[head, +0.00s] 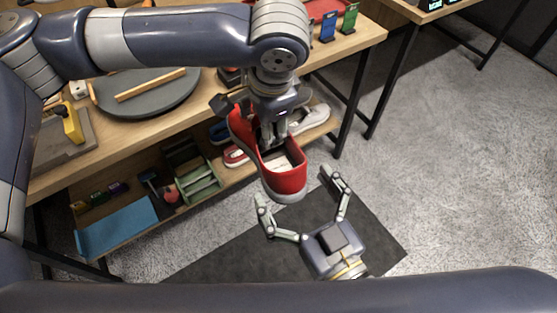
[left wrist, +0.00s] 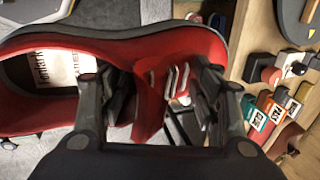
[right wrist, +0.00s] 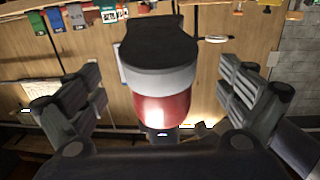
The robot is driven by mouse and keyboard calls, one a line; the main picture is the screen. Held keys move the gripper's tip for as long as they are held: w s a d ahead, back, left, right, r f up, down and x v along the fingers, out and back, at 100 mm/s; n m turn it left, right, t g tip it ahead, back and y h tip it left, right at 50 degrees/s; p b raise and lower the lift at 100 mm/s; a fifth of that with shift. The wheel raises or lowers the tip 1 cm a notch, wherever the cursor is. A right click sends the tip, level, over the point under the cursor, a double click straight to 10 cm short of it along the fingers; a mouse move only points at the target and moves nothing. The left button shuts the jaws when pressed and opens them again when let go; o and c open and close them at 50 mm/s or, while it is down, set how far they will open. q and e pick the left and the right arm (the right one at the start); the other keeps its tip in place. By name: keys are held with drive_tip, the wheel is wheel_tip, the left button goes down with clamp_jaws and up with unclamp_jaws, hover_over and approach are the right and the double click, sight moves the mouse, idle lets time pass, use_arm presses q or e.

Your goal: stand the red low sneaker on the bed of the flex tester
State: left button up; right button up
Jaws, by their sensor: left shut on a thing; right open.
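The red low sneaker (head: 287,178) hangs in the air in front of the bench, toe up and heel down, with a pale sole. My left gripper (head: 270,137) is shut on its upper near the opening. In the left wrist view the red sneaker (left wrist: 190,42) fills much of the picture, with one finger inside the opening. My right gripper (head: 295,188) is open below, its fingers on both sides of the heel. In the right wrist view the sneaker's heel end (right wrist: 160,105) is between the fingers, apart from both. I cannot surely identify the flex tester.
The wooden bench (head: 352,42) holds a round grey disc (head: 135,100) with a wooden bar and a grey device with a yellow part (head: 72,124). The shelf below carries other shoes (head: 310,117), a green crate (head: 195,180) and a blue mat (head: 115,225). Open floor lies right.

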sight(276, 165)
drive_tip(key=x, duration=0.6)
drive_tip(key=shift+w+a, duration=0.15)
drive_tip(key=shift+w, duration=0.05)
drive_tip(key=c, duration=1.5)
use_arm(q)
drive_tip(key=o, duration=1.2)
use_arm(e)
drive_tip(key=shift+o, duration=0.2)
drive_tip(key=shift+r, duration=0.1)
use_arm(q)
drive_tip(key=shift+o, duration=0.9)
drive_tip(key=shift+d, duration=0.1)
use_arm(e)
drive_tip(key=shift+c, duration=0.5)
use_arm(q)
drive_tip(key=shift+s+d, duration=0.1)
drive_tip(key=shift+s, duration=0.05)
use_arm(e)
drive_tip(key=c, duration=0.3)
